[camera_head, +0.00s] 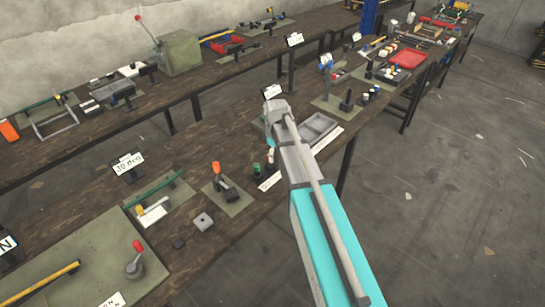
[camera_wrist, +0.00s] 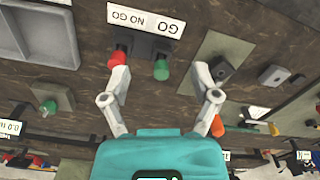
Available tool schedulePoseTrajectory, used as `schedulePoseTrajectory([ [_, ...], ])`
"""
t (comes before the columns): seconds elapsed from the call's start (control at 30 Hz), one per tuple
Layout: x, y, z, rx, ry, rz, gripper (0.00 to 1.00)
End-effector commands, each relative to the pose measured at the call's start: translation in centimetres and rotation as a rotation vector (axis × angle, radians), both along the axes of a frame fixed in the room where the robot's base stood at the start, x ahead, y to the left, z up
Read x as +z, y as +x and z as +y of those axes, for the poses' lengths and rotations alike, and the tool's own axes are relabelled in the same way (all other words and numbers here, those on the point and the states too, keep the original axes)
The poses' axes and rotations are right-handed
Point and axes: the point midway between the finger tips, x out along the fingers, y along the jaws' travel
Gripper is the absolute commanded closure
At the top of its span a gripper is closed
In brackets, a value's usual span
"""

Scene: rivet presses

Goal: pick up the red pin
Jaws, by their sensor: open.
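The red pin (camera_wrist: 117,59) stands in a dark block beside a green pin (camera_wrist: 161,69), by a white GO / NO GO label (camera_wrist: 146,19) in the wrist view. My gripper (camera_wrist: 161,80) is open, with its two fingers spread wide. The left fingertip overlaps the lower edge of the red pin in the picture; whether they touch I cannot tell. The green pin lies between the fingers in the picture, and nothing is held. In the head view the green pin (camera_head: 256,167) shows left of my arm, and the red pin is largely hidden by the gripper.
An orange-handled toggle clamp (camera_head: 216,170) on a green plate stands left of the pins. A grey tray (camera_head: 318,127) lies behind my arm, and a grey block (camera_head: 203,221) lies on the bench nearer the front. The bench's front edge runs below my arm.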

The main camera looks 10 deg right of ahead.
Motion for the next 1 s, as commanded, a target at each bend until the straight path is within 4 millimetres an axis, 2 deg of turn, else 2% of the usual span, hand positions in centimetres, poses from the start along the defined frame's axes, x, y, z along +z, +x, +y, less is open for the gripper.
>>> schedulePoseTrajectory([
  [0.03,0.6,2.5,0.0,0.069,0.000,0.000,0.21],
  [0.1,1.0,4.4,-0.1,0.168,0.000,0.000,0.21],
  [0.2,1.4,6.6,-0.1,0.289,0.000,0.000,0.21],
  [0.33,1.7,8.6,-0.2,0.402,0.000,0.000,0.21],
  [0.5,1.9,9.6,-0.2,0.472,0.000,0.000,0.21],
  [1.0,1.5,9.6,-0.2,0.479,0.000,0.000,0.21],
])
